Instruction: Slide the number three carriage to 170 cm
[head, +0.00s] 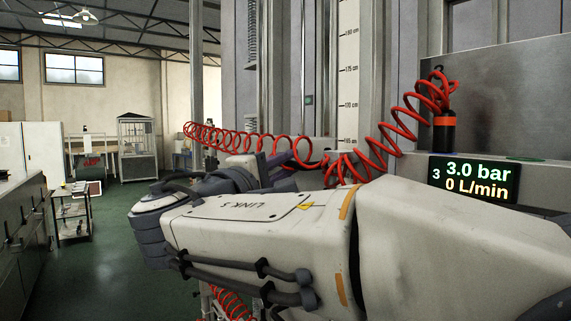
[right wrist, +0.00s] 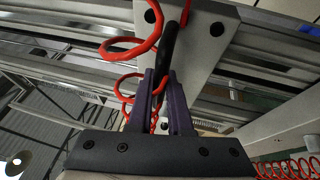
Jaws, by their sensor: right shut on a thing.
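My right arm fills the front of the head view and hides most of the number three carriage. In the right wrist view the carriage shows as a pale grey plate (right wrist: 205,38) with dark bolts and a black curved handle (right wrist: 168,45). My right gripper (right wrist: 160,78) has its purple fingers shut on the handle. In the head view the white scale (head: 348,60) stands upright, with the 170 cm mark (head: 350,105) above my arm. Where the carriage sits against the scale is hidden. My left gripper is not in view.
A red coiled hose (head: 255,147) hangs across the rails and rises to a black and orange fitting (head: 444,132) on the right. A display (head: 474,180) reads 3, 3.0 bar, 0 L/min. A small trolley (head: 73,214) stands left; green floor is clear beside it.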

